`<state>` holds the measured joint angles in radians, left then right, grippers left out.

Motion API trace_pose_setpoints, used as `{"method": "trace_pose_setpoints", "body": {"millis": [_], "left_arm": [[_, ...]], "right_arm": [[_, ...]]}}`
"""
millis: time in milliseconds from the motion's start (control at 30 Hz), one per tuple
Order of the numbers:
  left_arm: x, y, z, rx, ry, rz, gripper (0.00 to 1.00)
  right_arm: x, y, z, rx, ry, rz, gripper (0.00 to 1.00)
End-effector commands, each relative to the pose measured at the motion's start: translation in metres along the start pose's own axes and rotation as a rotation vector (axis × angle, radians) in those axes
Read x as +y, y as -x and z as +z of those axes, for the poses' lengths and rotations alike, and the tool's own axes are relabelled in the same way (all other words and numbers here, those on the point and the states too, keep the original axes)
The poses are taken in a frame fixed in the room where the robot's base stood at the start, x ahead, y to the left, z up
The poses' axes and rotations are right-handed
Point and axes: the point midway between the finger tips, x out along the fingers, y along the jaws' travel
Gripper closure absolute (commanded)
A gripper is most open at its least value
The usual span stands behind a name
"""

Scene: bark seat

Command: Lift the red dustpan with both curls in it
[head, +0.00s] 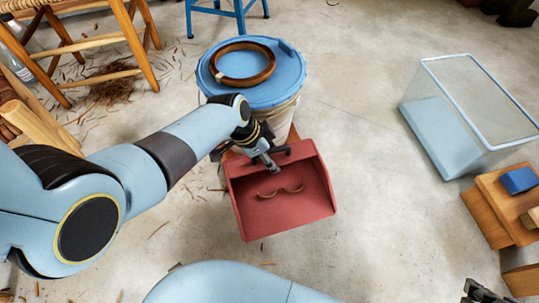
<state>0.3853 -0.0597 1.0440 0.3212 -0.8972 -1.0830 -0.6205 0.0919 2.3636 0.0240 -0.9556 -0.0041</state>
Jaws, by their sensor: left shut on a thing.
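The red dustpan (305,205) is in the middle of the head view, in front of the bucket, with its open side toward me. Two thin brown curls lie inside it, one on the left (267,195) and one on the right (294,190). My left gripper (268,160) is shut on the dustpan at its back edge; the handle is mostly hidden by the gripper and arm. I cannot tell how far the pan is above the floor. My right gripper (484,292) shows only partly at the bottom right edge, away from the dustpan, its fingers cut off.
A bucket with a blue lid (280,88) bearing a brown ring (243,64) stands behind the dustpan. A clear-walled bin (470,112) and wooden blocks (500,207) are at right. A woven-seat chair (92,44) is at upper left. Shavings litter the left floor; floor right of the pan is clear.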

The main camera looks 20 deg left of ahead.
Motion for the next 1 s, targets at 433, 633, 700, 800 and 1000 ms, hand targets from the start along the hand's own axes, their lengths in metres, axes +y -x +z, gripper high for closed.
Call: {"method": "trace_pose_setpoints", "body": {"millis": [433, 633, 700, 800, 1000], "left_arm": [[-0.001, 0.036, -0.016, 0.003, -0.001, -0.003, 1.00], [-0.001, 0.047, -0.020, 0.002, -0.001, -0.002, 1.00], [-0.001, 0.051, -0.022, 0.001, -0.001, -0.002, 1.00], [0.000, 0.053, -0.023, 0.001, 0.000, -0.001, 1.00], [0.000, 0.053, -0.022, 0.000, 0.000, 0.000, 1.00]], "right_arm": [[0.004, 0.034, 0.011, -0.230, 0.004, -0.001, 0.57], [0.009, 0.021, 0.027, -0.269, 0.004, 0.010, 0.57], [0.010, 0.018, 0.032, -0.281, 0.004, 0.013, 0.57], [0.011, 0.015, 0.037, -0.293, 0.004, 0.016, 0.57], [0.012, 0.012, 0.041, -0.301, 0.005, 0.018, 0.57]]}}
